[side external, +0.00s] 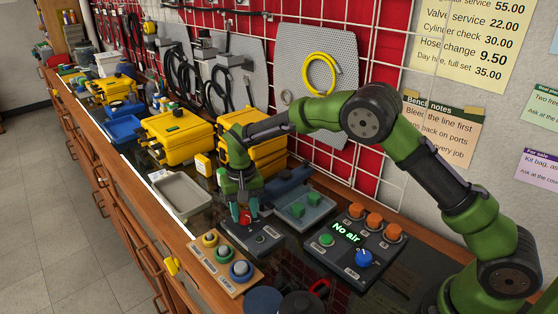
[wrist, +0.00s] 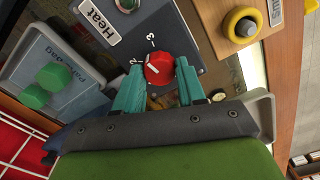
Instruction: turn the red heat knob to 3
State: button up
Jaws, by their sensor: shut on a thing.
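The red heat knob (wrist: 158,70) sits on a dark grey box (wrist: 165,30) with a "Heat" label. A "3" is printed just above the knob in the wrist view, and another mark sits to its left, partly hidden by a finger. A white line shows on the knob's face; I cannot tell exactly which mark it points to. My gripper (wrist: 160,72) has its teal fingers on both sides of the knob and is shut on it. In the side view my gripper (side external: 243,216) points down onto the heat box (side external: 262,239), and the red knob shows between the fingers.
A wooden board (side external: 223,281) with several coloured knobs stands in front of the heat box. A tray (side external: 322,201) with green blocks is behind it, and a "No air" panel (side external: 340,262) is to the right. An empty grey tray (side external: 182,211) lies to the left.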

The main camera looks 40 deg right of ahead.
aim_at(245, 214)
jog(key=m, duration=0.4)
jog(key=shift+m, duration=0.7)
jog(key=o, duration=1.1)
jog(key=shift+c, duration=0.2)
jog(key=shift+r, duration=0.15)
notch_tip(245, 214, up, 17)
jog(key=shift+f, duration=0.2)
